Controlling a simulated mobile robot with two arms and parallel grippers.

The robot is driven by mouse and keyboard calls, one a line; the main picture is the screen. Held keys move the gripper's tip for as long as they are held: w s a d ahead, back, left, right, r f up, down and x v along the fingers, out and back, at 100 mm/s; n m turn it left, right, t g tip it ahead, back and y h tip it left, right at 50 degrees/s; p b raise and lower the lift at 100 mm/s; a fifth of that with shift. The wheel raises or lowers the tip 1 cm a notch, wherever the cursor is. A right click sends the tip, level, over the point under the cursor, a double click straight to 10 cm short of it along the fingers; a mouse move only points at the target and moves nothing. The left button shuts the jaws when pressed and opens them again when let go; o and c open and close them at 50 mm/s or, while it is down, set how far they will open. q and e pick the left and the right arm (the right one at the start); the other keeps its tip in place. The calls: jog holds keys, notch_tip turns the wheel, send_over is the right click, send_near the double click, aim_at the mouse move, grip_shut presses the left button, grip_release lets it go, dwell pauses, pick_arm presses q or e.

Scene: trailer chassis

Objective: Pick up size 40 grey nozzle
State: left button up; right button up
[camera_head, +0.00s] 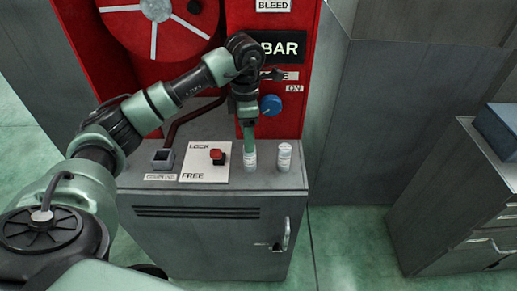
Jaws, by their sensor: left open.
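Two small pale grey-white cylinders, apparently nozzles, stand upright on top of a grey cabinet (215,262). The left nozzle (250,163) is under my left gripper (248,146), and the right nozzle (284,157) stands apart, a short way to its right. Their size markings are too small to read, so I cannot tell which is size 40. My left gripper points down, open, with its green fingers at the top of the left nozzle. Whether they touch it is unclear. My right gripper is out of view.
A red lever knob (217,156) on a white LOCK/FREE plate (206,171) and a small square socket (162,158) are left of the nozzles. A red panel (308,60) with a blue knob (270,105) rises behind. Grey drawers (455,215) stand at right.

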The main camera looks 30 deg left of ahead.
aim_at(249, 159)
pick_arm(q)
jog(key=shift+w+f, duration=0.2)
jog(key=shift+s+f, duration=0.1)
jog(key=shift+f, duration=0.2)
jog(key=f+p, duration=0.2)
jog(key=s+f+p, duration=0.1)
jog(key=shift+d+f, duration=0.35)
jog(key=f, duration=0.2)
jog(key=shift+w+f+p, duration=0.2)
jog(key=shift+f+p, duration=0.15)
jog(key=shift+f, duration=0.05)
grip_shut()
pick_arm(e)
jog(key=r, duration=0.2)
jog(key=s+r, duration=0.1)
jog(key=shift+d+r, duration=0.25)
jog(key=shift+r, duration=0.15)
